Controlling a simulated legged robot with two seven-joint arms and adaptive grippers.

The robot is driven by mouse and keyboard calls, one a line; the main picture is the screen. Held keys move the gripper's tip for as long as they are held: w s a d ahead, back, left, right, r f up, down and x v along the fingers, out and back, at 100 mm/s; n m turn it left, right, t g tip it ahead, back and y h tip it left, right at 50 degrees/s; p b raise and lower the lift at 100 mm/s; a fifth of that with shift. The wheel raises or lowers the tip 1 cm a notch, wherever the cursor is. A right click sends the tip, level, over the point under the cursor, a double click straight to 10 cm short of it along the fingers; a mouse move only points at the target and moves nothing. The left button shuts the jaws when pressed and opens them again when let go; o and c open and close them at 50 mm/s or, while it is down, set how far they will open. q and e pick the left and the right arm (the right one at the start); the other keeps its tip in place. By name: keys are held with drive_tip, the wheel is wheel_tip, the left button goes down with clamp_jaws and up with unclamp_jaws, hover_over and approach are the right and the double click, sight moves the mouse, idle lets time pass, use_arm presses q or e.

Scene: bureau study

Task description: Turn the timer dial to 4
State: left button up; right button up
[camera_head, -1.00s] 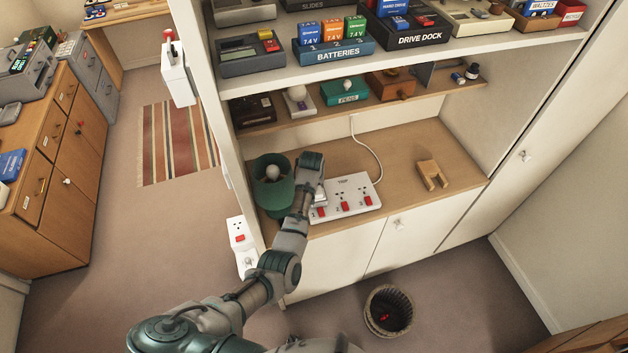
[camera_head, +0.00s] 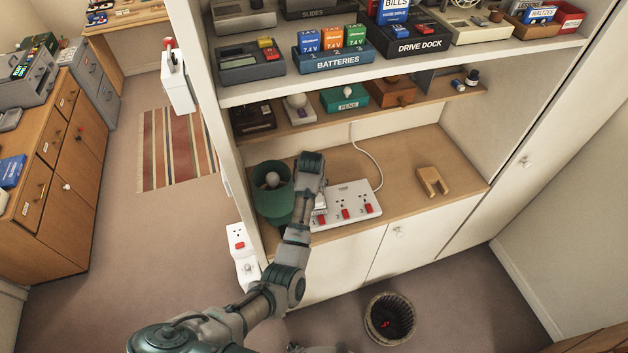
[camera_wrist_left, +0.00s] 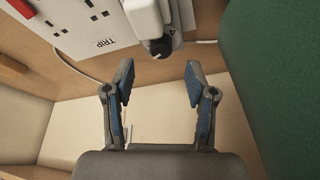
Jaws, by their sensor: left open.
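In the left wrist view a small black dial knob (camera_wrist_left: 160,48) with a pale mark sits on a grey plate at the end of a white unit (camera_wrist_left: 146,14), beside the white power strip (camera_wrist_left: 90,22) with its TRIP label. A dark numeral shows on the plate, but the pointer's setting is too small to tell. My left gripper (camera_wrist_left: 158,78) is open and empty, its two fingertips apart on either side just short of the knob. In the head view the power strip (camera_head: 352,211) lies on the wooden shelf; my left arm hides most of the timer.
A green lamp-like thing (camera_head: 273,195) stands close to my left arm and fills the right of the wrist view (camera_wrist_left: 275,70). Upper shelves hang above; a waste basket (camera_head: 390,318) stands on the floor.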

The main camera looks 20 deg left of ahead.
use_arm(q)
drive_tip(key=v, duration=0.5)
drive_tip(key=shift+s+r, duration=0.1)
drive_tip(key=shift+r, duration=0.15)
